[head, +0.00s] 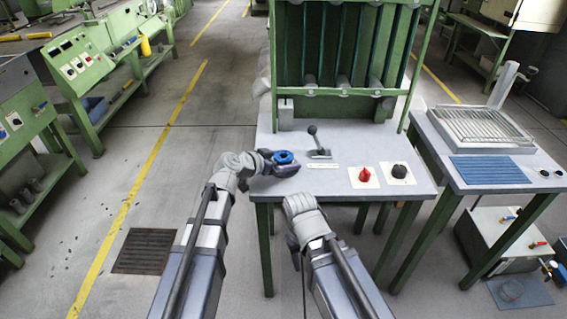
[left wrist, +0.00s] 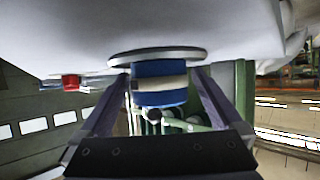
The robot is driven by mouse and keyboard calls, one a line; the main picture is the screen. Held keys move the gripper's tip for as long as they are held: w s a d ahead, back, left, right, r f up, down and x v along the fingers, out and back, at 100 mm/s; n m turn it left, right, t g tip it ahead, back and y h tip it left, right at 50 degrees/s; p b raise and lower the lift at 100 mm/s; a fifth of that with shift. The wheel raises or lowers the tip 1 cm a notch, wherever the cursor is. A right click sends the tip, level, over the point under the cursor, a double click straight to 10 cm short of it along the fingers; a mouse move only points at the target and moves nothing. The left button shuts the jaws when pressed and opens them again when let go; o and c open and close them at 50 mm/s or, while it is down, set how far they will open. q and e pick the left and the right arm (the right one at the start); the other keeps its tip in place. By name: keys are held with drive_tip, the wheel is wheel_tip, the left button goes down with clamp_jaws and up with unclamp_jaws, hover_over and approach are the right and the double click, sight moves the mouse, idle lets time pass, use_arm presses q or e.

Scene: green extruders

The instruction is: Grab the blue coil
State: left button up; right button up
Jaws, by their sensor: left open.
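The blue coil (head: 284,156) stands on the left front part of the grey-topped table (head: 330,180). My left gripper (head: 279,162) is at the coil, with its dark fingers partly hiding the coil's lower part. In the left wrist view the picture is upside down, and the coil (left wrist: 160,90) shows blue with a pale band and a grey flange against the tabletop. The open fingers of my left gripper (left wrist: 160,105) lie on either side of it, with gaps visible.
A black-knobbed lever (head: 318,142) stands right behind the coil. A red knob (head: 365,175) and a black knob (head: 400,171) sit further right. A green frame (head: 340,90) rises at the table's back. A second table (head: 485,150) stands at the right.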

use_arm(q)
drive_tip(key=c, duration=1.4)
wheel_tip(320, 180, up, 10)
drive_tip(key=p, duration=1)
